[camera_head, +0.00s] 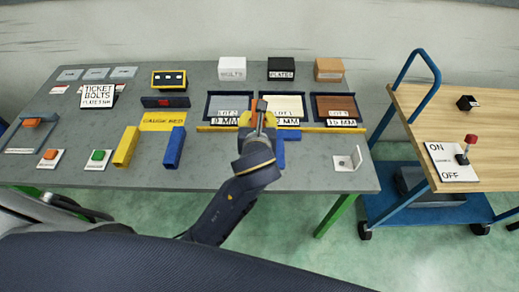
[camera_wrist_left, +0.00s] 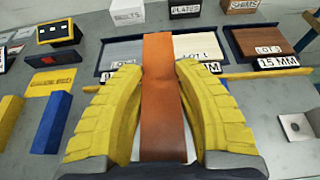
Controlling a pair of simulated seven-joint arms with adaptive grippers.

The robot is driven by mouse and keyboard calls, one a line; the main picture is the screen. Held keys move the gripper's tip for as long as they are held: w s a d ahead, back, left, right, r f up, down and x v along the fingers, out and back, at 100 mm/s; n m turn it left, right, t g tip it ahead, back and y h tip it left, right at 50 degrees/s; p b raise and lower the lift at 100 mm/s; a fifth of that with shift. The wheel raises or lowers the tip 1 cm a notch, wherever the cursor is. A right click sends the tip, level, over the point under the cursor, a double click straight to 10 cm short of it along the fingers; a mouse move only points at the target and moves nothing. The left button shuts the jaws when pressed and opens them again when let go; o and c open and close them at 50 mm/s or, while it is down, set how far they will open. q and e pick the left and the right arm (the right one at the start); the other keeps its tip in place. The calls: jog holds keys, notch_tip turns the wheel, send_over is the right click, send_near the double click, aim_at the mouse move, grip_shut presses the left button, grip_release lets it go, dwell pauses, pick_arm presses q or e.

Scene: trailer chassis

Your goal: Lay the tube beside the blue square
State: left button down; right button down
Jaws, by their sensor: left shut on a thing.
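My left gripper (camera_head: 258,115) is shut on a long orange-brown flat-faced bar (camera_wrist_left: 162,95), which may be the tube. The bar stands out between the yellow fingers (camera_wrist_left: 160,110), above the table near the labelled trays. Its far end shows in the head view (camera_head: 262,105). A blue bar-shaped block (camera_head: 174,148) lies on the table to the left; it shows in the wrist view too (camera_wrist_left: 51,122). A second blue piece (camera_head: 279,152) is partly hidden behind my gripper. I cannot tell which blue thing is the square. My right gripper is not in view.
A yellow block (camera_head: 126,147) lies left of the blue one, below a yellow label plate (camera_head: 163,121). Three trays stand behind a yellow strip (camera_head: 340,130). A metal bracket (camera_head: 347,160) is at the right. Bare table lies at the front (camera_head: 150,180).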

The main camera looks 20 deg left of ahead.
pick_arm(q)
notch_tip(320, 180, down, 14)
jog(key=shift+f, duration=0.25)
dwell(0.5)
jog(key=shift+f, duration=0.15)
jog(key=c, duration=1)
grip_release()
jog(key=shift+s+d+r, duration=0.1)
jog(key=shift+s+r, duration=0.05)
jog(key=shift+r, duration=0.05)
jog(key=v, duration=1.1)
jog(key=shift+s+r, duration=0.15)
jog(key=shift+s, duration=0.15)
